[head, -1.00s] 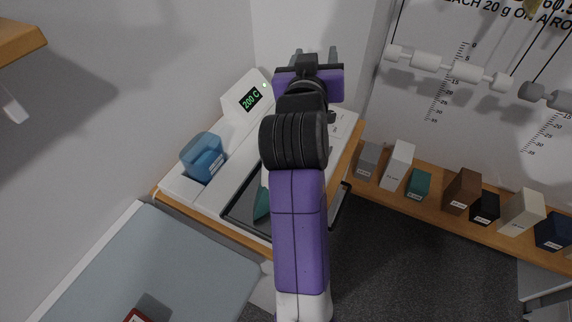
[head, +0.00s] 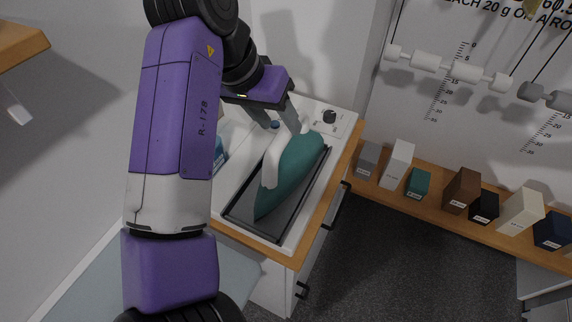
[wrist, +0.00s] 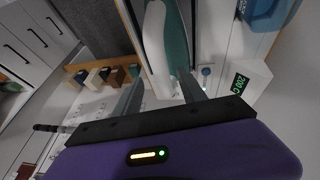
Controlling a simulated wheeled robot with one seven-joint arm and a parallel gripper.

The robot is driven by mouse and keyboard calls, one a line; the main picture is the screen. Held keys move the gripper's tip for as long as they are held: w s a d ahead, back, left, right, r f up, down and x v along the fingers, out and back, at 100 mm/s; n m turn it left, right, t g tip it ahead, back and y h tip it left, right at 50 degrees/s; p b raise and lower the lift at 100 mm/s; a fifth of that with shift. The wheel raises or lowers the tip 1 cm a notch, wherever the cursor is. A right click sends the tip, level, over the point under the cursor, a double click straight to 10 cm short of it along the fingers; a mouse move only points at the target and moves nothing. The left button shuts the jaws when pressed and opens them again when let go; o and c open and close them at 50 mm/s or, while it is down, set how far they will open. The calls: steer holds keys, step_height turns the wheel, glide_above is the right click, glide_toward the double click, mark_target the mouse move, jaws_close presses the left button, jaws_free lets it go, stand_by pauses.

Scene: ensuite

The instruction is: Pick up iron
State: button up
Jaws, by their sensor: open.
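The iron (head: 295,176) is teal with a white handle (head: 271,163). It lies in a dark-rimmed tray (head: 241,208) on the white counter unit. My gripper (head: 283,129) is open above the far end of the iron, its fingers pointing down. In the wrist view the iron (wrist: 176,38) and its white handle (wrist: 155,40) lie ahead of my gripper (wrist: 160,92), between the lines of the two spread fingers. The fingers look apart from the handle. My arm hides the left part of the unit in the head view.
The wrist view shows a lit "200 C" display (wrist: 240,84) and a blue container (wrist: 268,12). A shelf of several labelled boxes (head: 462,190) runs along the right wall. Grey floor (head: 370,255) is clear.

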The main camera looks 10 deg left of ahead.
mark_target(283, 130)
steer(key=shift+p+x, duration=0.55)
steer(key=shift+x, duration=2.25)
steer(key=shift+a, duration=0.1)
steer(key=shift+f, duration=0.25)
jaws_close()
steer(key=shift+w+r, duration=0.1)
steer(key=shift+r, duration=0.05)
